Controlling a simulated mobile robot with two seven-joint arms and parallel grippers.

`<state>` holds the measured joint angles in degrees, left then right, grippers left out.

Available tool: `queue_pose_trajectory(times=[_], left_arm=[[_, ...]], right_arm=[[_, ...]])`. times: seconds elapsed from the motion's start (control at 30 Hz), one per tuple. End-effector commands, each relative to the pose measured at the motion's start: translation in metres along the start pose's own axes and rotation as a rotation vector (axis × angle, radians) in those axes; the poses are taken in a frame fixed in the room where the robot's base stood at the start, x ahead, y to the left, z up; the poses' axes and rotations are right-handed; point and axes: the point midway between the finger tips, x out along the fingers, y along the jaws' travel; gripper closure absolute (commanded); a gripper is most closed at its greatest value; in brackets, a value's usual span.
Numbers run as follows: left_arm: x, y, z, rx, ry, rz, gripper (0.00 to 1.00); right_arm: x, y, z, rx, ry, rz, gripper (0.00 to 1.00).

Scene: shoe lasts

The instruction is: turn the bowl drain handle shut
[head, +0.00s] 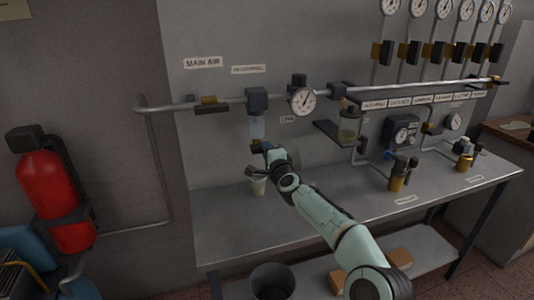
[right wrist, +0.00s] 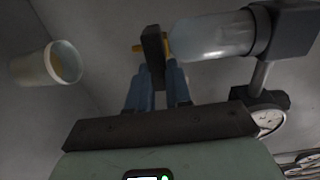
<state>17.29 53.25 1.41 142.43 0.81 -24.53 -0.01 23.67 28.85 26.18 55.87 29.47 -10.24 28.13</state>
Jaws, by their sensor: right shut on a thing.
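The clear bowl (head: 257,126) hangs under a dark filter head on the pipe. In the right wrist view the bowl (right wrist: 210,38) lies sideways, with a brass drain fitting at its end. The dark drain handle (right wrist: 153,45) crosses that brass fitting. My right gripper (right wrist: 158,72) has its blue fingers closed on the near end of the handle. In the head view my right gripper (head: 266,152) is just below the bowl and partly hides the handle. My left gripper is in neither view.
A small pale cup (head: 259,187) stands on the grey bench (head: 225,225) below the bowl; it also shows in the right wrist view (right wrist: 32,70). A gauge (head: 302,100) is right of the filter. A red extinguisher (head: 50,195) hangs at left.

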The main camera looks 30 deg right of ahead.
Motion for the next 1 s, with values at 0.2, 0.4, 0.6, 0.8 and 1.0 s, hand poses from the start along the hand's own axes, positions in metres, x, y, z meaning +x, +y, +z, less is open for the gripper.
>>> queue_pose_trajectory(times=[0.2,0.4,0.6,0.8,1.0], left_arm=[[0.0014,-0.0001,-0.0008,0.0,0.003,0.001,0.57],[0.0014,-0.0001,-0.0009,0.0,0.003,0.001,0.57],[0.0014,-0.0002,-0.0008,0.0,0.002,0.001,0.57],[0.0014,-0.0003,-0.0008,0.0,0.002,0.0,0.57],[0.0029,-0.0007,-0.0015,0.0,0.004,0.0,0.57]], right_arm=[[-0.0003,-0.0024,-0.0001,0.034,0.001,-0.005,1.0],[-0.0004,-0.0027,0.0,0.04,0.001,-0.005,1.0],[-0.0004,-0.0028,0.0001,0.04,0.001,-0.005,0.74],[-0.0002,-0.0014,0.0002,0.038,0.001,-0.003,0.55],[-0.0015,-0.0006,-0.0004,0.036,0.001,-0.002,0.55]])
